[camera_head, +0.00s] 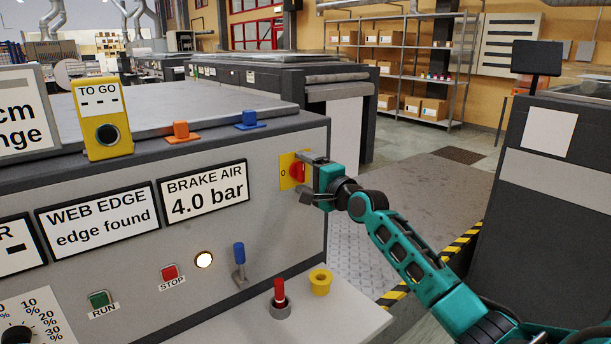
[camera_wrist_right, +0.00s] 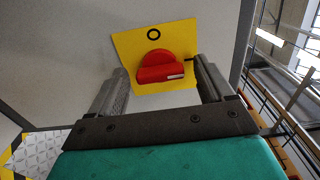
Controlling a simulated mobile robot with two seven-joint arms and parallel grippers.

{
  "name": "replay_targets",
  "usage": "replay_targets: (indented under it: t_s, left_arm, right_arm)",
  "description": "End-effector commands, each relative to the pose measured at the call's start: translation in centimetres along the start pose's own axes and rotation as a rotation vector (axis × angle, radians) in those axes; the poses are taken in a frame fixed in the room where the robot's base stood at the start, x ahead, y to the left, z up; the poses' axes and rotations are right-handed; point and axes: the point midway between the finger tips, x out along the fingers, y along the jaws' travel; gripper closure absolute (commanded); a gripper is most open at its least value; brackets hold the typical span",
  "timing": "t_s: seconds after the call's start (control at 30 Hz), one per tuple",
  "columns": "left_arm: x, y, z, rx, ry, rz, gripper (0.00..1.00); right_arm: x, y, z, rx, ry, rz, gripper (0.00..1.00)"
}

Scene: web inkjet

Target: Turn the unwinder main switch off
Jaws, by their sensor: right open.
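The unwinder main switch is a red rotary knob (camera_head: 297,172) on a yellow plate (camera_head: 285,181) marked "0", near the right end of the grey machine front. In the right wrist view the red knob (camera_wrist_right: 160,66) shows below the "0" on the yellow plate (camera_wrist_right: 185,34), with a white mark at its lower right. My right gripper (camera_head: 308,178) is at the switch with its fingers open. In the wrist view its two fingers (camera_wrist_right: 160,85) stand on either side of the knob, apart from it. My left gripper is not in view.
The same panel carries a green RUN button (camera_head: 99,299), a red STOP button (camera_head: 169,272), a lit white lamp (camera_head: 204,260) and a blue lever (camera_head: 239,257). A red-topped peg (camera_head: 280,293) and a yellow ring (camera_head: 320,281) stand on the ledge below.

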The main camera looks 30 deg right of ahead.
Motion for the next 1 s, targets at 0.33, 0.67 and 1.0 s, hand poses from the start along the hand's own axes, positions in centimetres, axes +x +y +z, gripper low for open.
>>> replay_targets:
  t_s: [0.33, 0.67, 1.0]
  left_arm:
    - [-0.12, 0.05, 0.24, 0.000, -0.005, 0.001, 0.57]
    - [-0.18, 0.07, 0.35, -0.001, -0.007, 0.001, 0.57]
    - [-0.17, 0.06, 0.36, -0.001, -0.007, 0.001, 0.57]
  right_arm:
    - [-0.02, 0.02, 0.03, 0.000, -0.001, 0.000, 0.35]
    - [-0.03, 0.02, 0.03, 0.000, -0.001, 0.001, 0.67]
    - [-0.04, 0.03, 0.02, -0.025, -0.001, 0.001, 0.75]
